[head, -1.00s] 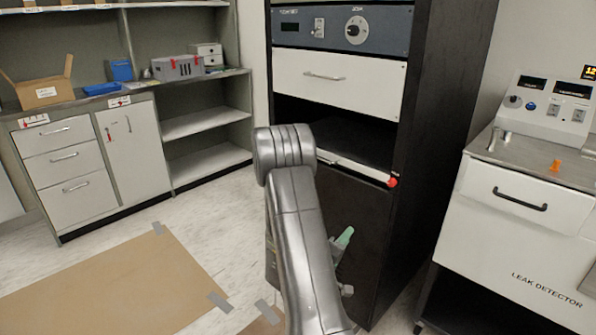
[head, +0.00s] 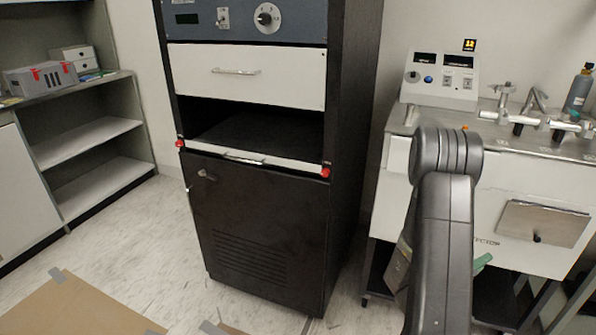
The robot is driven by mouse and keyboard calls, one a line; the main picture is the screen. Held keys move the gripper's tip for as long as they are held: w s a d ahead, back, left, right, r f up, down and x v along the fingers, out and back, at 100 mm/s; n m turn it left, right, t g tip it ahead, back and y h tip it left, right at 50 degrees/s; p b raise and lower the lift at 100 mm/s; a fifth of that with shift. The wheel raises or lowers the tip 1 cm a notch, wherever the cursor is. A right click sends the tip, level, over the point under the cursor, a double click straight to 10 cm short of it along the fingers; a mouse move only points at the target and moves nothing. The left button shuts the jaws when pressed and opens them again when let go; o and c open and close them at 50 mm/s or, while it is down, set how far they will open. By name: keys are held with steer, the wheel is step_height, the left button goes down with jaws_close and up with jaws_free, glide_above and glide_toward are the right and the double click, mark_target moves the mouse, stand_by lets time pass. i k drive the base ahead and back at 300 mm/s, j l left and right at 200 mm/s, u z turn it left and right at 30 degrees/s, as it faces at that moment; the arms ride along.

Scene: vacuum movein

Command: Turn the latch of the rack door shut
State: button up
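The rack door (head: 262,225) is the black lower panel of the black rack, with vent slots low down. It looks closed or nearly closed; I cannot tell whether it is flush. Its small metal latch (head: 207,175) is at the door's upper left and looks slanted, though it is small in view. My arm stands at the right in front of the leak detector bench, well apart from the latch.
Above the door is an open bay with a white shelf front (head: 250,158) and red knobs at both ends. A white drawer (head: 245,77) is above that. The leak detector bench (head: 540,178) stands at right, shelves (head: 90,140) at left. Brown sheet (head: 75,308) lies taped on the floor.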

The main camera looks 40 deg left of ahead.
mark_target(202, 173)
steer(key=j+z, duration=0.25)
steer(key=z, duration=0.2)
steer(key=j+z, duration=0.25)
steer(key=z, duration=0.25)
steer(key=k+j+z, duration=0.15)
steer(key=z, duration=0.3)
steer(key=k+j+z, duration=0.1)
steer(key=j+z, duration=0.15)
steer(key=z, duration=0.2)
steer(key=k+j+z, duration=0.15)
steer(key=k, duration=0.15)
steer(key=k+j+z, duration=0.15)
steer(key=k, duration=0.2)
steer(key=k+u, duration=0.2)
steer(key=u, duration=0.25)
steer(key=k+u, duration=0.25)
steer(key=u, duration=0.2)
steer(key=k+j+u, duration=0.1)
steer(key=u, duration=0.3)
steer(key=k+u, duration=0.2)
steer(key=u, duration=0.2)
steer(key=k+u, duration=0.2)
steer(key=u, duration=0.2)
steer(key=k+j+u, duration=0.15)
steer(key=u, duration=0.2)
steer(key=k+j+u, duration=0.15)
steer(key=u, duration=0.25)
